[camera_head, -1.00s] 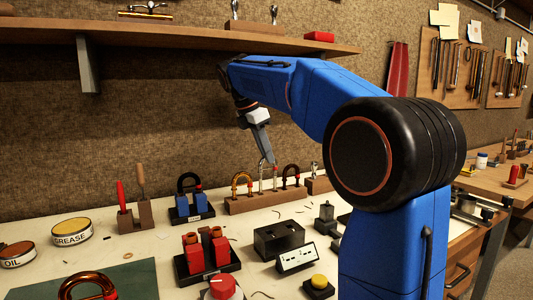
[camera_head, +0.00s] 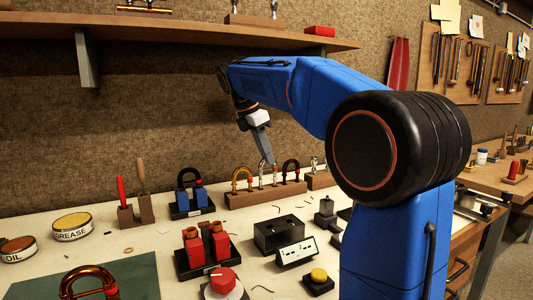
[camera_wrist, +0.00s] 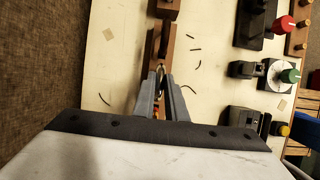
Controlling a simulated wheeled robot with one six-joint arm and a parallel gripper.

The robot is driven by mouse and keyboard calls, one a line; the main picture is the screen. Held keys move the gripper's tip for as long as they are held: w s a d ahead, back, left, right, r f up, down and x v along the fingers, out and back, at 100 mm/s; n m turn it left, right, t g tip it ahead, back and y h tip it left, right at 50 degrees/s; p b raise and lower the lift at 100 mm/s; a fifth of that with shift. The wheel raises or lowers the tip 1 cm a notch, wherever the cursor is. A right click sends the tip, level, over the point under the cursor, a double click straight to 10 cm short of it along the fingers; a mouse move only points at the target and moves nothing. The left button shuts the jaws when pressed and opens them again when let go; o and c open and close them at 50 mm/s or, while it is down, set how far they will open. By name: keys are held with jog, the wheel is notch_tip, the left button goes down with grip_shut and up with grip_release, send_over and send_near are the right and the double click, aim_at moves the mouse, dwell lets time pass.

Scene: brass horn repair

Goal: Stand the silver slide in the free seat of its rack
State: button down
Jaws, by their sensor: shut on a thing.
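The wooden rack (camera_head: 252,199) stands at the back of the bench. An amber slide (camera_head: 242,176) is at its left end and a dark slide with red bands (camera_head: 291,168) is to the right. My gripper (camera_head: 270,162) points down over the rack's middle, shut on the silver slide (camera_head: 262,180), which stands roughly upright between those two. Whether its legs are seated in the rack is too small to tell. In the wrist view, my fingers (camera_wrist: 161,90) close around the slide's bow (camera_wrist: 160,71), over the rack (camera_wrist: 154,50); the fingers hide much of the slide.
A blue-footed stand with a black bow (camera_head: 189,188) is left of the rack. A second wooden block (camera_head: 318,181) stands close on the right. A black box (camera_head: 277,236), red parts on a black base (camera_head: 207,250) and a red knob (camera_head: 222,280) lie in front. Bare bench separates them.

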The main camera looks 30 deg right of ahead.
jog(key=shift+f, duration=0.9)
jog(key=c, duration=1.7)
grip_release()
jog(key=shift+v, duration=3.75)
